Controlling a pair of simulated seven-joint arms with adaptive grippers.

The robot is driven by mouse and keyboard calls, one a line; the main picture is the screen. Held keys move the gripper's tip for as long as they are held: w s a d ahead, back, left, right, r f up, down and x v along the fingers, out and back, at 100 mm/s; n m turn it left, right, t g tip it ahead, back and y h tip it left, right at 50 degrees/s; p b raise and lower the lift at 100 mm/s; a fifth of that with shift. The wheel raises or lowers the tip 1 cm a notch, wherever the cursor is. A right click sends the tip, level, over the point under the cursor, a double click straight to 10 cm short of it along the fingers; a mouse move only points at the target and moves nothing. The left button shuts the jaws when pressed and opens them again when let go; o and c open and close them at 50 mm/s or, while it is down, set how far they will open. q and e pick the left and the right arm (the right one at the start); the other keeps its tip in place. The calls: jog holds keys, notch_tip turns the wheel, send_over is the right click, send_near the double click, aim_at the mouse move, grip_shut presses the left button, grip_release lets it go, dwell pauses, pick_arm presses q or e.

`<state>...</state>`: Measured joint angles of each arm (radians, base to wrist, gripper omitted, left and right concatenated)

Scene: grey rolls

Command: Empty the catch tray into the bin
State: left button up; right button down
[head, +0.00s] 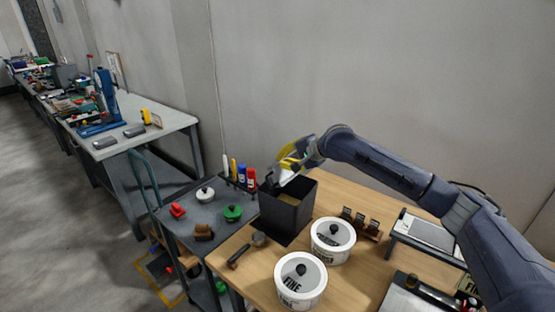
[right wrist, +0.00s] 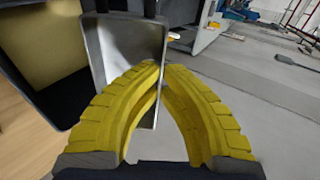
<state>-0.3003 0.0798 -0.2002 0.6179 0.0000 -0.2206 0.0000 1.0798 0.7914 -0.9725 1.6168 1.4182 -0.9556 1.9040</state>
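The catch tray (head: 285,177) is a small pale metal tray, steeply tilted at the top of the bin in the head view. It shows larger as a grey, shallow, rimmed tray in the right wrist view (right wrist: 118,45); the surface I see looks bare. My right gripper (head: 291,163) has its yellow fingers (right wrist: 155,78) closed on the tray's edge. The bin (head: 283,216) is a black, square, open box on the wooden bench. Its dark wall and tan inside show at the left of the right wrist view (right wrist: 68,105). My left gripper is out of view.
A dark-handled scoop (head: 246,249) lies at the bench's left edge. A grey cart (head: 212,222) with markers and small coloured items adjoins at left. A low stand (head: 425,235) is at right.

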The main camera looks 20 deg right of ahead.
jog(key=shift+w+a+g+h, duration=0.2)
jog(key=shift+g+h, duration=0.1)
jog(key=shift+g, duration=0.1)
jog(key=shift+g+h, duration=0.3)
jog(key=g, duration=0.1)
jog(key=h, duration=0.1)
jog(key=g+h, duration=0.1)
jog(key=shift+w+a+f+g, duration=0.25)
jog(key=shift+w+a+g, duration=0.05)
jog(key=shift+w+a, duration=0.1)
jog(key=shift+w+a+r+g+h, duration=0.15)
jog(key=shift+r+g+h, duration=0.5)
jog(key=shift+g, duration=0.35)
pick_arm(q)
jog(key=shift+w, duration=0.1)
pick_arm(e)
jog(key=shift+w+r+g+h, duration=0.1)
jog(key=shift+r+g+h, duration=0.25)
jog(key=shift+g+h, duration=0.3)
jog(key=shift+w+r+g+h, duration=0.1)
jog(key=shift+r+g+h, duration=0.3)
jog(key=shift+g, duration=0.35)
jog(key=shift+r, duration=0.1)
